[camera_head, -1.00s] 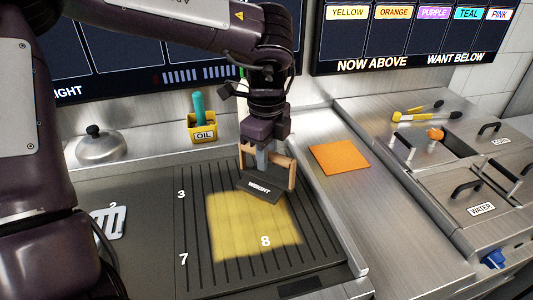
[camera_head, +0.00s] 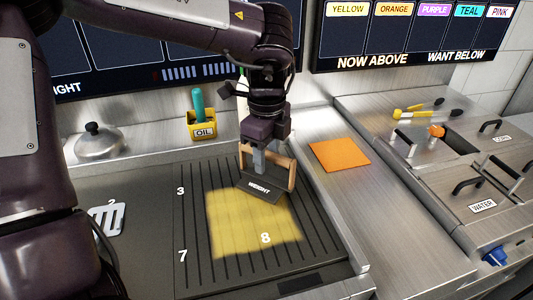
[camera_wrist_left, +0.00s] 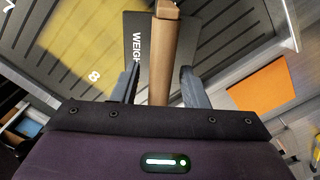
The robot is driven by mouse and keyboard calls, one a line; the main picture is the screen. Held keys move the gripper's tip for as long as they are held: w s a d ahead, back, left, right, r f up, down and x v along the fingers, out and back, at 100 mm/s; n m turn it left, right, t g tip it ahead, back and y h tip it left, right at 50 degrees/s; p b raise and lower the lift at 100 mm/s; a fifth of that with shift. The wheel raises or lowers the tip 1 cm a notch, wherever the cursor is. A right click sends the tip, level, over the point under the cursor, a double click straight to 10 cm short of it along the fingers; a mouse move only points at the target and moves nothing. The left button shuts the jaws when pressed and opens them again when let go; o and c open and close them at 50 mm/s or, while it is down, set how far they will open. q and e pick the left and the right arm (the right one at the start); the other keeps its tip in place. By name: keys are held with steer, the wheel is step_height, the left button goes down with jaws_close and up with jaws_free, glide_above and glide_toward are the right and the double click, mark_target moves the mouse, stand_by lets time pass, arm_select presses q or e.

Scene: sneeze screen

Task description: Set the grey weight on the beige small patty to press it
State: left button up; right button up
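The grey weight (camera_head: 262,193) is a dark slab marked WEIGHT with a wooden handle (camera_head: 279,169). It sits on the ribbed grill (camera_head: 318,240), at the upper right edge of a yellow-lit patch. My left gripper (camera_head: 260,160) is at the handle, pointing down. In the left wrist view, my left gripper's fingers (camera_wrist_left: 157,86) stand on either side of the weight's handle (camera_wrist_left: 160,60), with a gap showing on each side. I see no beige small patty in either view. My right gripper is not in view.
A yellow OIL holder (camera_head: 201,128) and a domed lid (camera_head: 101,143) stand behind the griddle. A spatula (camera_head: 107,220) lies at left. An orange square (camera_head: 340,154) lies on the right counter. Lidded bins and a WATER label (camera_head: 482,206) are at far right.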

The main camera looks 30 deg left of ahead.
arm_select(q)
steer(key=shift+o, duration=0.3)
steer(key=shift+f, duration=0.15)
steer(key=shift+r+p, duration=0.3)
steer(key=shift+r, duration=3.7)
